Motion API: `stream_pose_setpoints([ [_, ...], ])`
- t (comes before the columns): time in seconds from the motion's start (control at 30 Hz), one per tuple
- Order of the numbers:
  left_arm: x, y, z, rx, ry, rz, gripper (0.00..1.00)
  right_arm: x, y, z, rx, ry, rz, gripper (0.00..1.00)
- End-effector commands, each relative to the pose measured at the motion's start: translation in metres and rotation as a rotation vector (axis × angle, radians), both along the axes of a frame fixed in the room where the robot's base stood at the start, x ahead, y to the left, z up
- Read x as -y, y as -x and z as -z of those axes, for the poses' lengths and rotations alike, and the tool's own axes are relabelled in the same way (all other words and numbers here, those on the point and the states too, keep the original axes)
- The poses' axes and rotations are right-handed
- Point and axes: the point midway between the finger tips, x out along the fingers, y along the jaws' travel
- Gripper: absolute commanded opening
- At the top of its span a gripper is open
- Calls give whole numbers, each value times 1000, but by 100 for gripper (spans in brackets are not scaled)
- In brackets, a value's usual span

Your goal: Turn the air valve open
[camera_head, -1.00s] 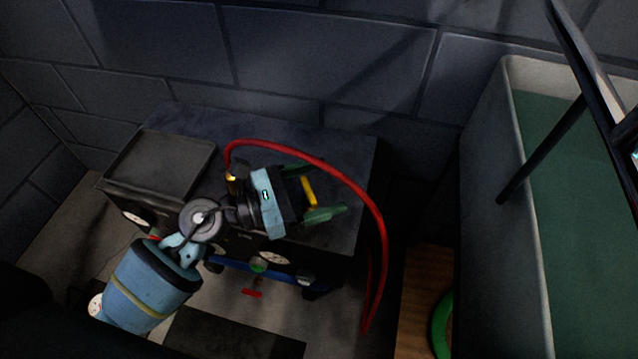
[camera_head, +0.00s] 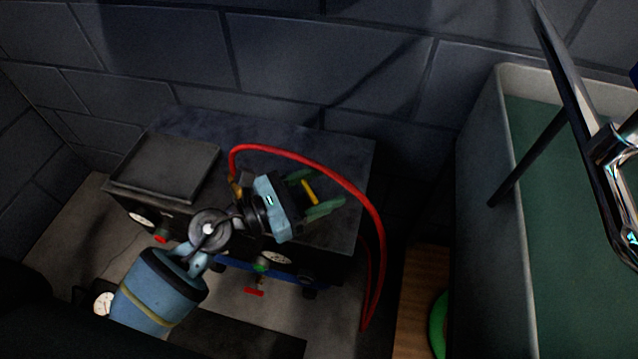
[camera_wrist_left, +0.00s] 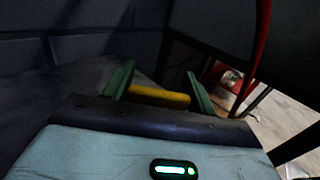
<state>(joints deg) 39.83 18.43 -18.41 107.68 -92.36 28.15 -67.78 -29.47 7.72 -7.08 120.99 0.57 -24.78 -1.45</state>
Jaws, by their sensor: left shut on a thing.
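My left gripper (camera_head: 312,194) is over the right part of the dark bench top, with its two green fingers on either side of a yellow bar-shaped piece (camera_head: 310,191). The left wrist view also shows the yellow piece (camera_wrist_left: 160,96) lying crosswise between the green fingers, and the gripper is shut on it. It looks like the air valve's lever, but the valve body is hidden or too dark to make out. A red hose (camera_head: 340,176) arches from a brass fitting left of the gripper, over behind it, and down the bench's right side. My right gripper is out of view.
A dark shallow tray (camera_head: 166,166) sits on the bench's left end. Gauges and small red handles (camera_head: 254,292) are along the front below. A grey-walled bin (camera_head: 478,200) with a green inside stands at right, with a shiny metal bar (camera_head: 577,80) crossing over it.

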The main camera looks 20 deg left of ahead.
Motion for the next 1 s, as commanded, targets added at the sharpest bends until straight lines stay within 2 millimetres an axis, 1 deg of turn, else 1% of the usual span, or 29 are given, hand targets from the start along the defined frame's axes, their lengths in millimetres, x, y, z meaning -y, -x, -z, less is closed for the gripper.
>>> stream_pose_setpoints([
  [0.03, 0, 1, -5, -1, 2, -32, 34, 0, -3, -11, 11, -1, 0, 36],
  [0.3, -2, -2, -7, -1, 3, -264, 34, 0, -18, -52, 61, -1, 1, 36],
  [0.5, -5, -4, -5, -4, 7, -451, 34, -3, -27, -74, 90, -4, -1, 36],
  [0.6, -7, -5, -3, -2, 3, -532, 34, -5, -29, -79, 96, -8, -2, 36],
  [0.8, -9, -6, -2, 0, 1, -672, 34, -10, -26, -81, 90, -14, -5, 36],
  [1.0, -11, -6, -1, 1, 1, -766, 34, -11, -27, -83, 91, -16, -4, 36],
])
